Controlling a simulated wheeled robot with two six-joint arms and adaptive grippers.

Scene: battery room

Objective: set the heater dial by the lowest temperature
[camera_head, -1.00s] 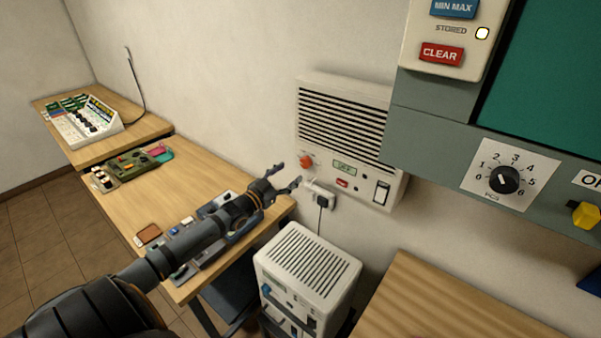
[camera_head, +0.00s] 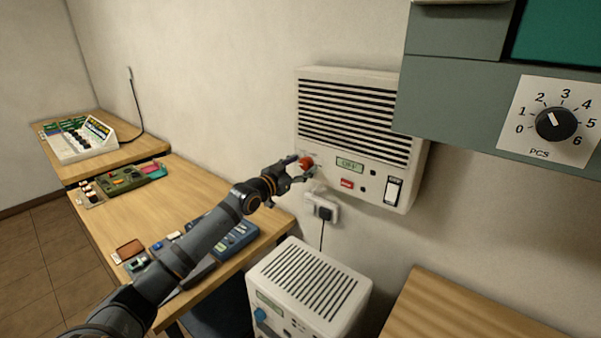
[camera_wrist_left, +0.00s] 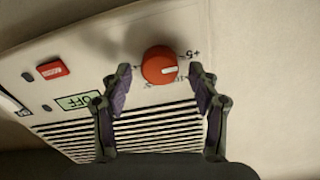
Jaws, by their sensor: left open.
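The wall heater (camera_head: 352,128) is a white box with a dark slatted grille. Its display (camera_head: 349,164) reads OFF; the display also shows in the left wrist view (camera_wrist_left: 78,101). The heater dial (camera_head: 306,162) is a round orange-red knob at the heater's lower left. In the left wrist view the dial (camera_wrist_left: 159,66) has a white pointer line and a +5 mark beside it. My left gripper (camera_head: 296,169) is open at the dial. In the left wrist view its fingers (camera_wrist_left: 160,88) stand on either side of the dial, with gaps visible. My right gripper is not in view.
A red button (camera_head: 347,184) and a rocker switch (camera_head: 394,191) sit on the heater. A plug in a socket (camera_head: 322,207) is just below. A white vented unit (camera_head: 310,288) stands lower. A grey panel with a black PCS dial (camera_head: 556,123) is at right.

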